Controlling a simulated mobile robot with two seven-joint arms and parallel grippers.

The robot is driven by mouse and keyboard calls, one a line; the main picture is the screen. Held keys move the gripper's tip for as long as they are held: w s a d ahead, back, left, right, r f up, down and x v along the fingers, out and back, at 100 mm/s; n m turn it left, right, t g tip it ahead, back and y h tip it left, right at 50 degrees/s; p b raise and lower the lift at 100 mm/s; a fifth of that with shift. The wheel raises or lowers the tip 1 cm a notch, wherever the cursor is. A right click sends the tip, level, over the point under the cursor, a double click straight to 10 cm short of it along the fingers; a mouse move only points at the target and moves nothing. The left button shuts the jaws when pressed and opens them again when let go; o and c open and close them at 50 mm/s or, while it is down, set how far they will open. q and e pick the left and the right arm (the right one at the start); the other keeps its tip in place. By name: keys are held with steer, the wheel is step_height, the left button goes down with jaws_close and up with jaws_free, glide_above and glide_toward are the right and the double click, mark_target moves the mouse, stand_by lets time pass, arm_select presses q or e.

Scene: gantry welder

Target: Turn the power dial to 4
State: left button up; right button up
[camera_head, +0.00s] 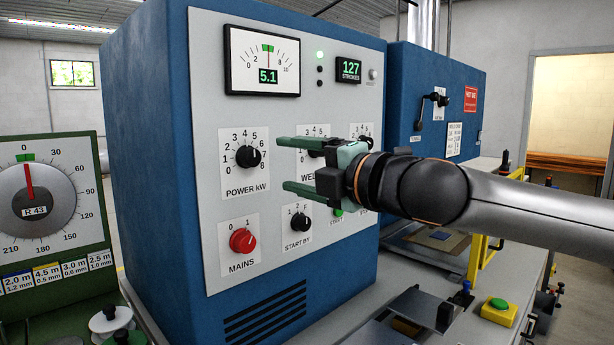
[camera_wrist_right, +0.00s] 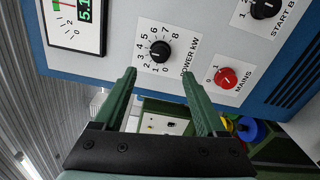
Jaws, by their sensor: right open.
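My right gripper (camera_head: 283,164) has two green fingers spread apart and empty. They point left, to the right of the dial, and appear clear of it. In the wrist view my right gripper (camera_wrist_right: 158,72) is open toward the panel. My left gripper is not in view.
A red MAINS knob (camera_head: 242,240) sits below the dial and a black START BY knob (camera_head: 300,219) lower right. My right gripper and arm partly cover the WELD controls. A meter (camera_head: 263,62) reads 5.1. A green-framed gauge (camera_head: 45,205) stands left.

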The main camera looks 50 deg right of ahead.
steer(key=shift+s+a, duration=0.15)
steer(key=shift+s, duration=1.2)
